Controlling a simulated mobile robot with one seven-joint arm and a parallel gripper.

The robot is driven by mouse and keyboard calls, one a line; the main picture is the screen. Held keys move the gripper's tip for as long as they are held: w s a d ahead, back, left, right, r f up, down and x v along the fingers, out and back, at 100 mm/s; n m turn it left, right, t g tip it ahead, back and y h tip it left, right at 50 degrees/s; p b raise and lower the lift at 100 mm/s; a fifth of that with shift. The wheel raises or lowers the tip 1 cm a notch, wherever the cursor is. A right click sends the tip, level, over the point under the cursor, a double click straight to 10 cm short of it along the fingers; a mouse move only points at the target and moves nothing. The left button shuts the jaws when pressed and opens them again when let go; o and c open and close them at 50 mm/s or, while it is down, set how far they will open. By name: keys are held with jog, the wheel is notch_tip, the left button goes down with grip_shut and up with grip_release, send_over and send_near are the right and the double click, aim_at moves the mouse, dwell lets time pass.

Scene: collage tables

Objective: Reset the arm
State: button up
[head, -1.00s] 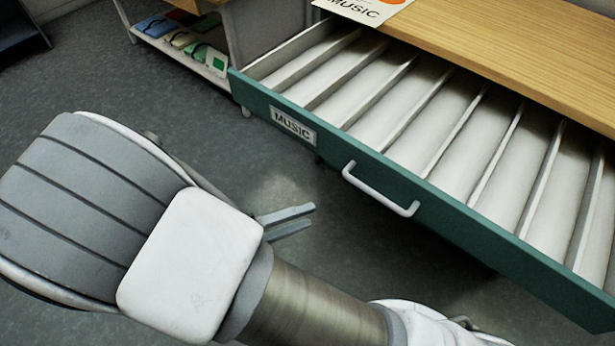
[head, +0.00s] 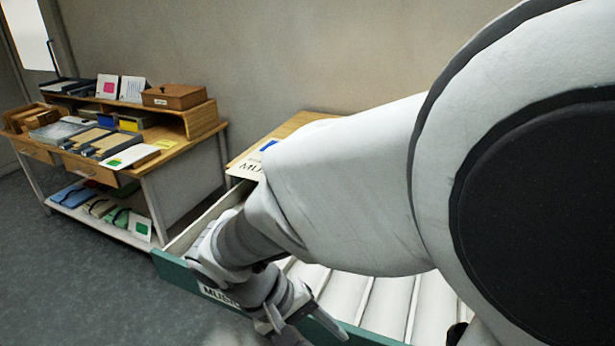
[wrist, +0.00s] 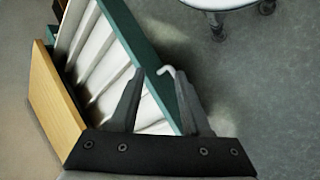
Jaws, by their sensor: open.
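My arm crosses the head view from the right and hides much of the drawer. My gripper (head: 305,328) is low in the head view, by the drawer's front. In the wrist view its two dark fingers (wrist: 158,75) are apart, with nothing seen held between them. The open drawer (head: 172,266) has a green front, a partly covered MUSIC label and pale dividers. In the wrist view the drawer's green front (wrist: 138,45) runs behind the fingers, and its white handle (wrist: 166,70) shows near the right fingertip. I cannot tell whether they touch.
A wooden desk (head: 178,155) with trays, cards and boxes stands at the left, with folders on its lower shelf (head: 95,222). A MUSIC card (head: 250,165) lies on the wooden top above the drawer. Grey floor (head: 60,300) is clear at lower left. A wheeled base shows in the wrist view (wrist: 218,5).

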jog(key=s+d+r+m+t+y+p, duration=0.1)
jog(key=d+r+m+t+y+p, duration=0.1)
jog(key=d+r, duration=0.4)
jog(key=s+d+r+m+t+y+p, duration=0.1)
jog(key=d+r+m+t+y+p, duration=0.1)
jog(key=r, duration=1)
jog(key=d+t+y+p, duration=0.1)
jog(key=d+y+p, duration=0.1)
jog(key=d, duration=0.1)
jog(key=shift+d+r+y, duration=0.15)
jog(key=shift+d+y, duration=0.15)
jog(key=shift+d, duration=0.05)
